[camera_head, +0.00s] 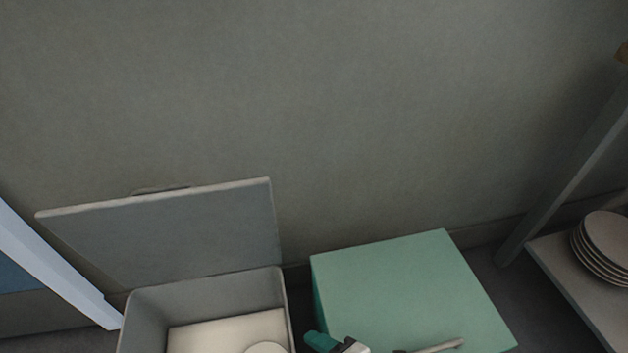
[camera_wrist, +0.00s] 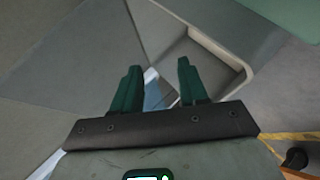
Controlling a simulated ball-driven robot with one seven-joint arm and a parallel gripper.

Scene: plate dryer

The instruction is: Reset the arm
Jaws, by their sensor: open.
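My gripper (camera_wrist: 160,78) shows in the wrist view with its two dark green fingers spread apart and nothing between them. In the head view only a small teal and white part of it (camera_head: 325,342) shows at the bottom edge, in front of the green box and just right of the grey bin. The grey bin (camera_head: 210,291) has its lid (camera_head: 165,235) raised against the wall. In the wrist view the bin's pale rim (camera_wrist: 205,42) lies beyond the fingers. I cannot tell the gripper's height above it.
A green box (camera_head: 410,285) stands right of the bin. A white plate (camera_head: 267,348) lies partly visible in the bin. A stack of plates (camera_head: 604,246) sits on a shelf (camera_head: 575,285) at the far right. The wall behind is bare.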

